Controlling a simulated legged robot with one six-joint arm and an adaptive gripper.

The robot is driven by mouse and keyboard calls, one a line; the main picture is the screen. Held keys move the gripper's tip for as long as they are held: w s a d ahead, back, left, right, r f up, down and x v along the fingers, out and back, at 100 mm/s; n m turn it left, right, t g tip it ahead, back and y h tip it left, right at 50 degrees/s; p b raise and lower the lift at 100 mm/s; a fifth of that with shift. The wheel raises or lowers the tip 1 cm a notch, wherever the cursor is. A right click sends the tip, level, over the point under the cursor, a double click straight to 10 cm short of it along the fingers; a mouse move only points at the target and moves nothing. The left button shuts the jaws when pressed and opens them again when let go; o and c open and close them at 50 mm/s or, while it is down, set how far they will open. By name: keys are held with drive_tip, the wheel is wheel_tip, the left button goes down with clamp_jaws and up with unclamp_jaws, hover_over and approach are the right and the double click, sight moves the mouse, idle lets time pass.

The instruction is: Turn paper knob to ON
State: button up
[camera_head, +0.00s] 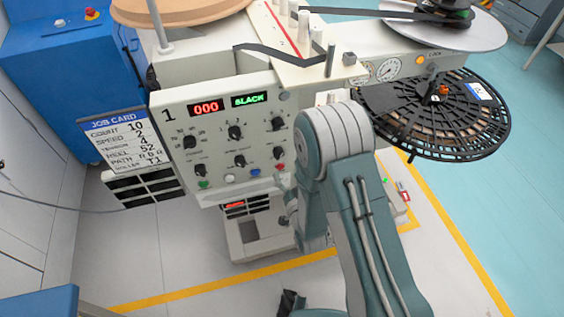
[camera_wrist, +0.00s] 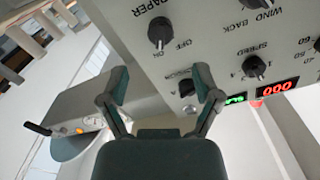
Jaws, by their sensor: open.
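The paper knob (camera_wrist: 160,31) is a black round knob on the pale control panel, upside down in the wrist view, with ON and OFF printed beside it. The tension knob (camera_wrist: 187,87) shows between the fingers, near the right one. In the head view my arm hides most of the gripper.
The speed knob (camera_wrist: 255,67) and wind back knob (camera_wrist: 259,14) are neighbours on the panel. Displays read 000 (camera_head: 206,107) and SLACK (camera_head: 250,99). Coloured buttons line the panel's lower edge. A job card (camera_head: 116,145) hangs left; a black reel (camera_head: 437,113) stands right.

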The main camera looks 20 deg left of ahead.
drive_tip(key=shift+v, duration=1.85)
